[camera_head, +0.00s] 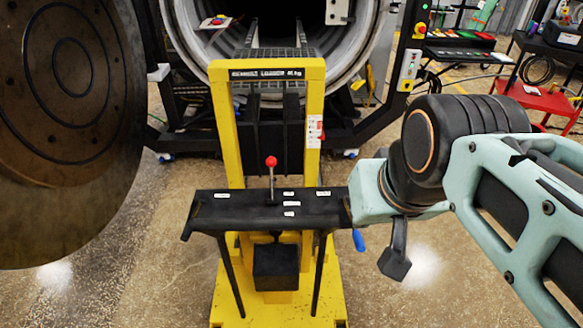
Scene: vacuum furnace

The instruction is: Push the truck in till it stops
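The yellow truck (222,130) stands in front of the open round furnace (198,40), its upright frame facing the chamber mouth. A black crossbar panel (240,212) with small white labels runs across its near side. A lever with a red knob (271,162) stands upright at the panel's middle. My gripper (396,262) is at the right end of the panel, partly hidden by my wrist. One dark finger hangs down just right of the panel; I cannot tell whether it touches the truck or is open or shut.
The big round furnace door (70,130) hangs open at the left. Rails (252,32) and a grate lie in the chamber mouth. A post with buttons (408,65) stands right of the mouth. A red cart (545,98) is at the far right. The floor left of the truck is clear.

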